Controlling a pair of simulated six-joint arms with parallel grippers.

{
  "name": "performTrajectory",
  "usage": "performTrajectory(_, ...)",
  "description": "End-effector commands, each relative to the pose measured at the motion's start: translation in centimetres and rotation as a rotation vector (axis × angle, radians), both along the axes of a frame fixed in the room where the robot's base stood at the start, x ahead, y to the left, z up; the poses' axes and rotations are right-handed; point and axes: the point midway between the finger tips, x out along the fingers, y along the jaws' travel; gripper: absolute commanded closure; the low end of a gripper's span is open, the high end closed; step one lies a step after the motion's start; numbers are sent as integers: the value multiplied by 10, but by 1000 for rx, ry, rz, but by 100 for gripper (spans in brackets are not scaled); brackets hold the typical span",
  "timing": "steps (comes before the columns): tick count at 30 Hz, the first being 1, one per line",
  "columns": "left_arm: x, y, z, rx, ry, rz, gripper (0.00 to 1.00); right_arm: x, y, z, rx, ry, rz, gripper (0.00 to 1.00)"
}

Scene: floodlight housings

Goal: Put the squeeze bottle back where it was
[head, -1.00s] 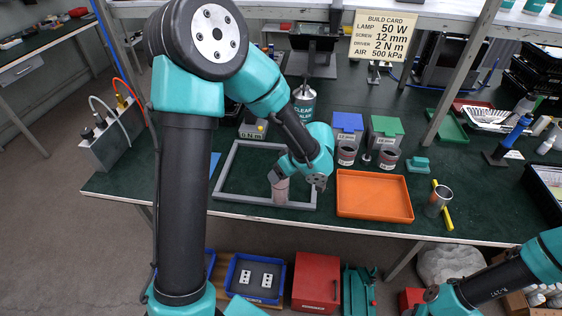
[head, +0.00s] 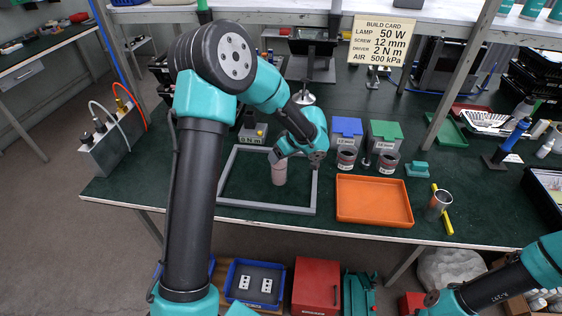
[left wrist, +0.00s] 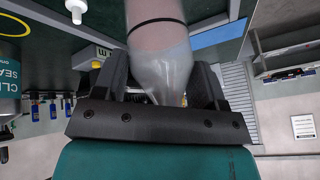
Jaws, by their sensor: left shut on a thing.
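The squeeze bottle (head: 279,174) is a pinkish, translucent bottle, roughly upright in the head view. It shows inside the outline of a grey rectangular frame (head: 316,190) on the green bench. I cannot tell whether its base touches the bench. My left gripper (head: 281,158) is shut on its upper part. In the left wrist view the squeeze bottle (left wrist: 157,35) sits between the two dark fingers, with a dark band around it and its far end cut off by the picture edge. My right arm shows at the lower right, but its gripper is out of view.
An orange tray (head: 374,218) lies right of the frame. Blue-lidded (head: 347,127) and green-lidded (head: 385,131) boxes stand behind it, with small cans in front. A labelled can (left wrist: 10,75) shows in the left wrist view.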

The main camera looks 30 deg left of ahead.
Motion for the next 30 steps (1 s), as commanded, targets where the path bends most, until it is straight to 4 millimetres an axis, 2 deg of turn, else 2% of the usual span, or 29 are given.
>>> performTrajectory(2,6,4,-1,1,-1,1,98,0,0,0,0,0,0,57)
performTrajectory(10,6,4,-34,1,2,1,98,0,0,0,0,0,0,57)
performTrajectory(23,6,4,-38,0,0,0,98,0,0,0,0,0,0,57)
performTrajectory(24,6,4,-38,0,0,0,32,0,0,0,0,0,0,57)
performTrajectory(30,6,4,-38,0,0,0,13,0,0,0,0,0,0,57)
